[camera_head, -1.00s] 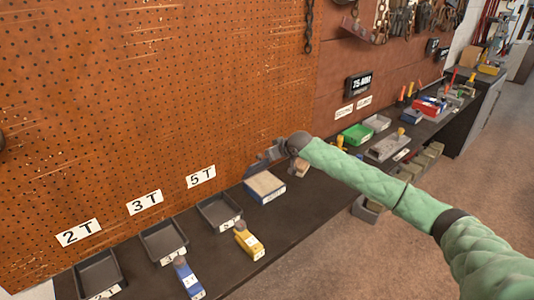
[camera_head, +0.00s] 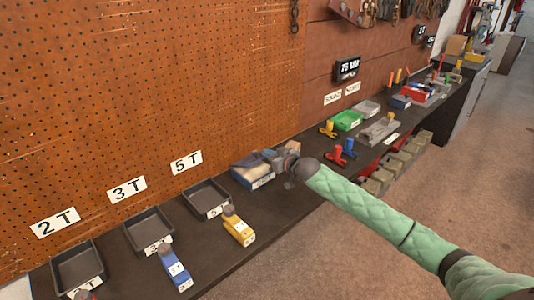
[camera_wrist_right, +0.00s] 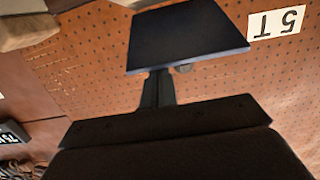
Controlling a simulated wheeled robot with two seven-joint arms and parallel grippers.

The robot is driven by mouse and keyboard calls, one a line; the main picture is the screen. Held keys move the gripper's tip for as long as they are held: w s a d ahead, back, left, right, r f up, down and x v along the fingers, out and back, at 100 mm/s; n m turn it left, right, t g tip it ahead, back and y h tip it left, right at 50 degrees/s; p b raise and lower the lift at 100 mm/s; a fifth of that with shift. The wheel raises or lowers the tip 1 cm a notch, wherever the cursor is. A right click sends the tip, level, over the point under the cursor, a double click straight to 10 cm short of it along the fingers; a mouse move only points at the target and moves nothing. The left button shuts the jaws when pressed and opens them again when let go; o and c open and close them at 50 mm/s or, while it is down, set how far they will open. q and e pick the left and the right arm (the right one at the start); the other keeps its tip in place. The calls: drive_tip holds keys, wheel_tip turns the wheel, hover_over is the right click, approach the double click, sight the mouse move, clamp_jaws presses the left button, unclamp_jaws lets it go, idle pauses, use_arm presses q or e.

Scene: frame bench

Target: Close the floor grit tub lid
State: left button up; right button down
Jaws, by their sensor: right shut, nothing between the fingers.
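I cannot pick out the floor grit tub or its lid with certainty; no readable label names it. Several grey-green bins (camera_head: 398,163) stand low beside the bench at the right in the head view. My left gripper is not in view.
The dark bench (camera_head: 240,270) runs along the pegboard (camera_head: 130,90). Black trays (camera_head: 205,196) and yellow (camera_head: 239,229) and blue (camera_head: 174,267) tools lie at the left. A green tray (camera_head: 347,120) and upright red and blue pieces stand farther right. Carpet right of the bench is open.

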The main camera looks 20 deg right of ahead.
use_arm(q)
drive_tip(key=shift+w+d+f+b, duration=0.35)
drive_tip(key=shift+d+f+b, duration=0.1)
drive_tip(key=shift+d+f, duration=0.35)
use_arm(e)
drive_tip(key=shift+s+d+f, duration=0.1)
drive_tip(key=shift+s+f, duration=0.15)
drive_tip(key=shift+f, duration=0.3)
drive_tip(key=shift+s+d+f, duration=0.1)
drive_tip(key=shift+s+f, duration=0.15)
drive_tip(key=shift+f, duration=0.35)
drive_tip(key=shift+s+d+f, duration=0.1)
drive_tip(key=shift+s+f, duration=0.15)
drive_tip(key=shift+f, duration=0.3)
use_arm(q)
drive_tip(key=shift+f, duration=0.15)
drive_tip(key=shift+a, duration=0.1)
